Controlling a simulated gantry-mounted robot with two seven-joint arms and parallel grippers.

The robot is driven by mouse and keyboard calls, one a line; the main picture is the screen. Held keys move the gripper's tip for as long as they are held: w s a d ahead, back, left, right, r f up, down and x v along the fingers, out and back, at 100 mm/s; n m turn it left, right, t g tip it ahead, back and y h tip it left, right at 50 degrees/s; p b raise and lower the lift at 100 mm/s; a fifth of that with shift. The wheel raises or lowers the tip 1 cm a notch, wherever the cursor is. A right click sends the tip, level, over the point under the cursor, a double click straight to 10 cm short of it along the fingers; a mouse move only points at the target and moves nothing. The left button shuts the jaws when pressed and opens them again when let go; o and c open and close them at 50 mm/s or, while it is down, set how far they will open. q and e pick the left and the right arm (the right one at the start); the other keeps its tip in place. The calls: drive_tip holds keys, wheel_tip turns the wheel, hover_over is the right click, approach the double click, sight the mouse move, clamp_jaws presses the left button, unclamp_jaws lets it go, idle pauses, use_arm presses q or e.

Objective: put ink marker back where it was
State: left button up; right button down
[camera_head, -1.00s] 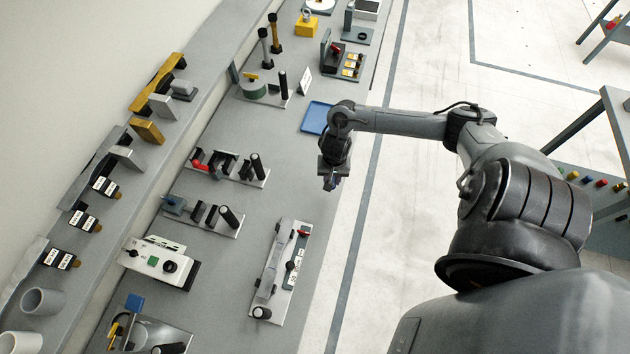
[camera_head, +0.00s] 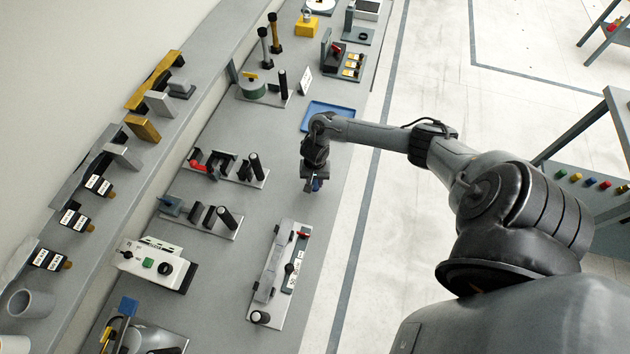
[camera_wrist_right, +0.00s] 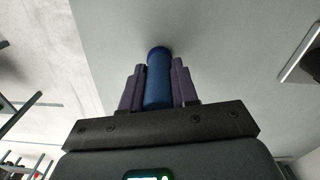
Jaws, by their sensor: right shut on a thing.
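My right gripper (camera_head: 314,186) hangs over the grey bench, just in front of the blue tray (camera_head: 330,106) and above bare bench top. In the right wrist view its two purple-grey fingers (camera_wrist_right: 158,88) are shut on a blue cylinder, which looks like the ink marker (camera_wrist_right: 158,80). The marker stands lengthwise between the fingers, with its round end past the fingertips. A small blue bit of the marker (camera_head: 316,185) shows at the gripper in the head view. Whether the marker touches the bench cannot be told. My left gripper is not in view.
A fixture with a long grey bar (camera_head: 270,270) lies on the bench in front of the gripper. Several black-posted stands (camera_head: 230,168) are to its left. A white device (camera_head: 158,262) sits farther left. The bench's right edge drops to the floor.

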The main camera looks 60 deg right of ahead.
drive_tip(key=shift+f, duration=0.1)
drive_tip(key=c, duration=0.9)
unclamp_jaws()
drive_tip(key=shift+o, duration=0.2)
